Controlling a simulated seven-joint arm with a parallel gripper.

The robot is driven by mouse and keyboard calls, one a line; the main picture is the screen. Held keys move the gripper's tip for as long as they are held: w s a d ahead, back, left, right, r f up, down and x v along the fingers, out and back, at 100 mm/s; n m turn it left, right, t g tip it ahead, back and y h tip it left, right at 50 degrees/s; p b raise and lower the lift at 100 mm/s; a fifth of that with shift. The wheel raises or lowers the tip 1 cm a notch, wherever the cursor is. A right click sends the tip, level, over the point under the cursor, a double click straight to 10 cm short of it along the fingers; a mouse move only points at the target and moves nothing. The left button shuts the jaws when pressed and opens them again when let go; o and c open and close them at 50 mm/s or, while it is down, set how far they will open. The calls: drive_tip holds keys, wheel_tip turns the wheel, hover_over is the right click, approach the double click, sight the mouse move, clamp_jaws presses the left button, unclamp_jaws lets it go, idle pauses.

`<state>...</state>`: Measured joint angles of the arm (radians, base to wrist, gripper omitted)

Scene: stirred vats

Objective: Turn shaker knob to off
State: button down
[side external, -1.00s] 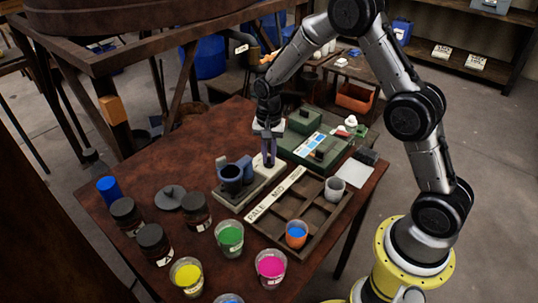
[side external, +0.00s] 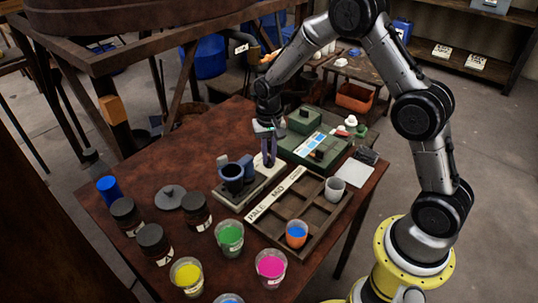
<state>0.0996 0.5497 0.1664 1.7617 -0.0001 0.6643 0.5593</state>
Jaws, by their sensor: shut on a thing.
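The shaker (side external: 231,197) is a low off-white unit on the brown table, with a dark blue-grey cup holder (side external: 232,180) on its left part. My gripper (side external: 268,163) points straight down at the shaker's far right end. Its purple fingers are close together and shut on the shaker knob, which they hide almost wholly. The knob's setting cannot be read from here.
A green device (side external: 305,150) stands close behind and right of my gripper. A compartment tray (side external: 262,216) labelled PALE and MID lies in front, holding cups. Several dark jars and paint cups (side external: 230,236) stand at the front left. The table's left back is clear.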

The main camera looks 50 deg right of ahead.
sight(269, 159)
drive_tip(key=n, duration=0.4)
drive_tip(key=shift+r+n, duration=0.1)
drive_tip(key=shift+n, duration=0.2)
drive_tip(key=n, duration=0.5)
drive_tip(key=shift+n, duration=0.3)
drive_tip(key=n, duration=0.5)
drive_tip(key=shift+n, duration=2.1)
drive_tip(key=c, duration=0.9)
unclamp_jaws()
wheel_tip(269, 159, up, 14)
drive_tip(key=shift+f, duration=0.1)
